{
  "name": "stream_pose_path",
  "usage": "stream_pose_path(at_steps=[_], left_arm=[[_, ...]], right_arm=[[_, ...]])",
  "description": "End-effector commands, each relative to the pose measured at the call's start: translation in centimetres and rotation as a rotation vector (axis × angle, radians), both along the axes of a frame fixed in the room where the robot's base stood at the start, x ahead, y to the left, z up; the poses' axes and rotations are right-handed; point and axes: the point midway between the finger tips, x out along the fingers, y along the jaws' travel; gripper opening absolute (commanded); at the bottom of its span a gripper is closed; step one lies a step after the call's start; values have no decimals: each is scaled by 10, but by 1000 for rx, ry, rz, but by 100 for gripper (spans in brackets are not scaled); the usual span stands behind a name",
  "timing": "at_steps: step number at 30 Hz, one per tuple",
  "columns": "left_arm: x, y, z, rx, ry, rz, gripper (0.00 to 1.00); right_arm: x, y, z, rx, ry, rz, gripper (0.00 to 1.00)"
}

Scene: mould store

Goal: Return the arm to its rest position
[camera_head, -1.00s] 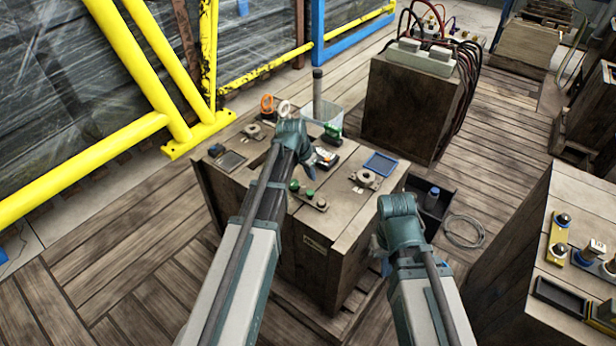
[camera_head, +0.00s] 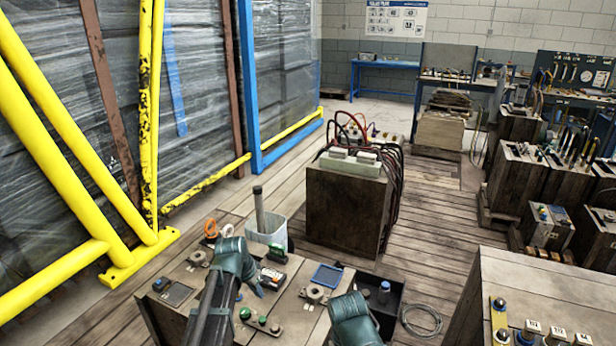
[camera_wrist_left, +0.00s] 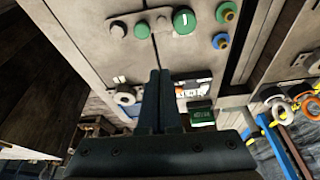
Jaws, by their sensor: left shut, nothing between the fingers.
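My left gripper (camera_head: 259,291) is low over the wooden crate top (camera_head: 290,310) in the head view, pointing down and away from me. In the left wrist view its two dark fingers (camera_wrist_left: 160,78) lie together with nothing between them. Below them are a small display device (camera_wrist_left: 192,88) and a green block (camera_wrist_left: 201,116); they look apart from the fingers. My right arm's wrist (camera_head: 352,318) shows at the bottom of the head view. Its fingers are hidden, so I cannot tell their state.
The crate top carries a blue tray (camera_head: 327,275), a plate with green buttons (camera_head: 260,320) and a dark tray (camera_head: 176,292). A white bin (camera_head: 268,232) stands behind. A black open box (camera_head: 393,300) is at the right. A cabled crate (camera_head: 345,210) stands farther back, with yellow bars (camera_head: 50,110) left.

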Motion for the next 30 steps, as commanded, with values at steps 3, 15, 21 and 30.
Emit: stream_pose_path(at_steps=[3, 15, 21, 30], left_arm=[[-47, -48, -5, 20, 79, -3, 0], [-197, -137, -10, 198, 291, 88, 0], [-217, -143, 21, 238, 313, 120, 0], [-216, -143, 84, 236, 312, 119, 0]], right_arm=[[0, 0, 0, 0, 0, 0, 0], [0, 0, 0, 0, 0, 0, 0], [0, 0, 31, 0, 0, 0, 0], [0, 0, 93, 0, 0, -1, 0]])
